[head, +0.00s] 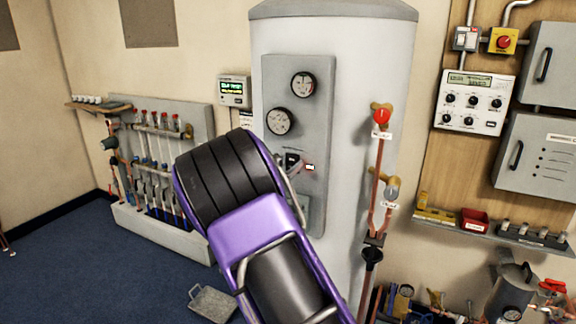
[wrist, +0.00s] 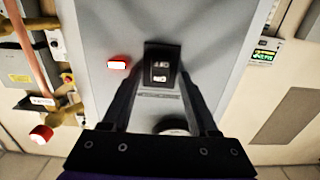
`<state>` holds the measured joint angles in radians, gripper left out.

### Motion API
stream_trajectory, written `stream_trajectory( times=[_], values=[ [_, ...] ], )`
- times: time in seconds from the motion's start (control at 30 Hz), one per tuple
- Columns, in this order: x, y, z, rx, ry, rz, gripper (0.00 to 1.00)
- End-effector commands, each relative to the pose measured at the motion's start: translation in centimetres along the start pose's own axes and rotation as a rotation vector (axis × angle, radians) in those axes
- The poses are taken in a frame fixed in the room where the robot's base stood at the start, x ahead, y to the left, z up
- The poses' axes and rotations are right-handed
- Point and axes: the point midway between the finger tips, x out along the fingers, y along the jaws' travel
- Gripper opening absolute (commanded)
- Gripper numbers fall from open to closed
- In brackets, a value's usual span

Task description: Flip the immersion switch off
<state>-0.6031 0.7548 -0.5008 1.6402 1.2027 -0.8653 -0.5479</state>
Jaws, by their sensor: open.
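The immersion switch (wrist: 160,68) is a small black box with pale markings on the grey panel (wrist: 215,65) of the white cylinder (head: 345,90). In the head view the switch (head: 292,160) shows just beyond my arm's end. A red-edged lamp with a bright white face (wrist: 118,64) sits beside it, and this lamp also shows in the head view (head: 310,167). My gripper (wrist: 160,78) is open and empty, its two dark fingers on either side of the switch. I cannot tell whether they touch it, or which way its rocker is set.
Two round gauges (head: 303,84) (head: 280,121) are above the switch on the panel. Copper pipes with a red valve handle (head: 381,116) run to the right of the cylinder. A lit display box (head: 234,91) is on the wall to the left.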

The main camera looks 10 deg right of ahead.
Motion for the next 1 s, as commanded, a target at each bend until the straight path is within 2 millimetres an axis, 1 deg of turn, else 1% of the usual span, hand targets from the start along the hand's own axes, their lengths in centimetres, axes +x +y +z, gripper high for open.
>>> stream_trajectory(
  times=[0.1, 0.17, 0.2, 0.27, 0.3, 0.43, 0.63, 0.73, 1.0],
  values=[
    [0.0, 0.0, 0.0, 0.000, 0.000, 0.000, 0.60],
    [0.0, 0.0, 0.0, 0.000, 0.000, 0.000, 0.49],
    [0.0, 0.0, 0.0, 0.000, 0.000, 0.000, 0.42],
    [0.0, 0.0, 0.0, 0.000, 0.000, 0.000, 0.31],
    [0.0, 0.0, 0.0, 0.000, 0.000, 0.000, 0.24],
    [0.0, 0.0, 0.0, 0.000, 0.000, 0.000, 0.01],
    [-0.1, 0.0, 0.0, 0.000, 0.001, 0.000, 0.00],
    [0.0, 0.0, 0.4, -0.001, 0.014, 0.001, 0.00],
    [-0.1, 0.0, 1.4, 0.000, 0.145, 0.002, 0.00]
  ],
)
